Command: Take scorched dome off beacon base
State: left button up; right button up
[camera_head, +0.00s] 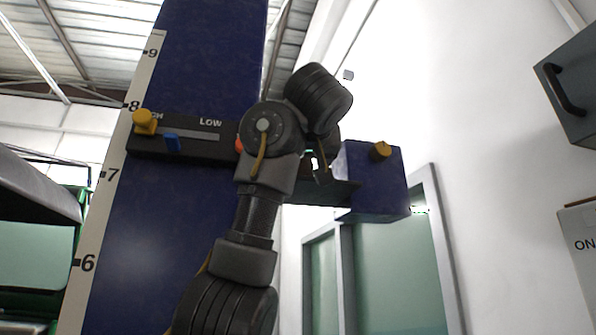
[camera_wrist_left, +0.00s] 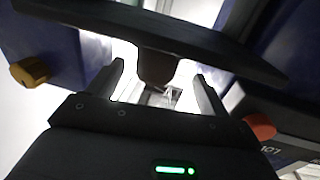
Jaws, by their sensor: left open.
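My left gripper (camera_head: 318,165) hangs over a dark shelf (camera_head: 338,193) on the side of a tall blue column, in the head view. In the left wrist view the gripper (camera_wrist_left: 160,76) is open, with one finger on each side of a dark brown piece (camera_wrist_left: 157,66). This piece is likely the scorched dome; it joins the dark shelf (camera_wrist_left: 215,43). I cannot tell whether the fingers touch it. The beacon base cannot be made out separately. In the head view my own wrist and gripper hide the dome. My right gripper is not in view.
The blue column (camera_head: 150,230) carries a dark slider panel (camera_head: 190,140) marked LOW, with a yellow knob (camera_head: 145,121) and a blue slider (camera_head: 172,143). A red-orange button (camera_head: 240,145) sits beside my wrist. A blue box (camera_head: 375,180) with a yellow knob (camera_head: 380,150) stands close right.

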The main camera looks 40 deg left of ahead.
aim_at(302, 163)
pick_arm(q)
jog(key=shift+w+r, duration=0.1)
jog(key=shift+r, duration=0.05)
jog(key=p, duration=0.1)
jog(key=w+r+p, duration=0.1)
jog(key=shift+a+r+p, duration=0.1)
jog(key=shift+a+p, duration=0.15)
jog(key=shift+p, duration=0.15)
jog(key=x, duration=0.1)
jog(key=p+x, duration=0.1)
jog(key=x, duration=0.1)
jog(key=shift+a+f, duration=0.25)
jog(key=shift+f, duration=0.1)
jog(key=shift+w+a+f, duration=0.1)
jog(key=shift+w+a, duration=0.05)
jog(key=shift+a, duration=0.05)
jog(key=shift+d, duration=0.55)
jog(key=c, duration=0.5)
jog(key=shift+a, duration=0.2)
jog(key=c, duration=0.6)
